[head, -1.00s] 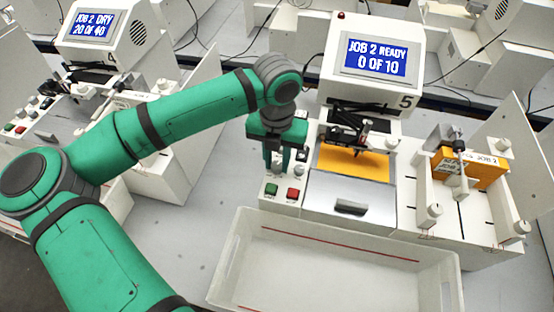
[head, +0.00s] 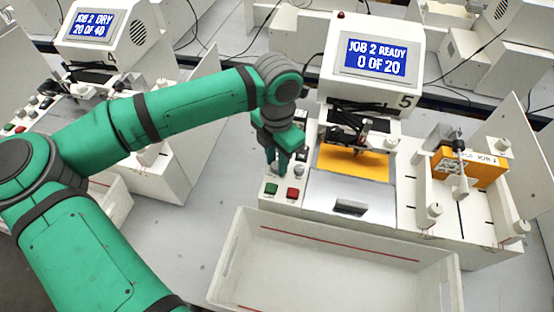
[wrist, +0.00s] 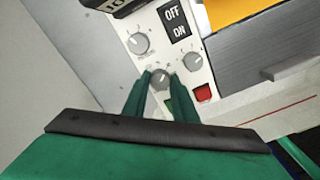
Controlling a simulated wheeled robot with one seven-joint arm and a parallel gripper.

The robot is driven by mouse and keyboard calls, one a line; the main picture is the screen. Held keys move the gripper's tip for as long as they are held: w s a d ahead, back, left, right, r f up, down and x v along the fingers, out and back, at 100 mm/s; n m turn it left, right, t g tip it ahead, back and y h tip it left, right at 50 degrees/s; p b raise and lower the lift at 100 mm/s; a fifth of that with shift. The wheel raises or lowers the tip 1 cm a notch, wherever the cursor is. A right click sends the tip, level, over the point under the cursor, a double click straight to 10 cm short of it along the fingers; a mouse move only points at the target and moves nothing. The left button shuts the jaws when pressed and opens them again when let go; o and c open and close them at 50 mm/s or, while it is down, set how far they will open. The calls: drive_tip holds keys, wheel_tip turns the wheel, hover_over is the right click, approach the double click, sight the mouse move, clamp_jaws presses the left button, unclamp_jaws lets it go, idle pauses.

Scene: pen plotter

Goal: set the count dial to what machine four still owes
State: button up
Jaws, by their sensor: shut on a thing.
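My gripper (head: 279,165) is at the control panel of machine five, pointing down. In the wrist view its two fingers are shut on a small grey dial (wrist: 160,79), one on each side. The dial's scale is mostly hidden by the fingers. The screen of machine five (head: 375,57) reads JOB 2 READY, 0 OF 20.
A green button (head: 271,189) and a red button (head: 293,194) lie just in front. A white bin (head: 232,262) stands before the machine.

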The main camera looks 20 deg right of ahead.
drive_tip(key=shift+m, duration=0.5)
drive_tip(key=o, duration=1)
drive_tip(key=shift+o, duration=0.2)
wheel_tip(320, 180, up, 11)
drive_tip(key=shift+f, duration=0.1)
idle(0.4)
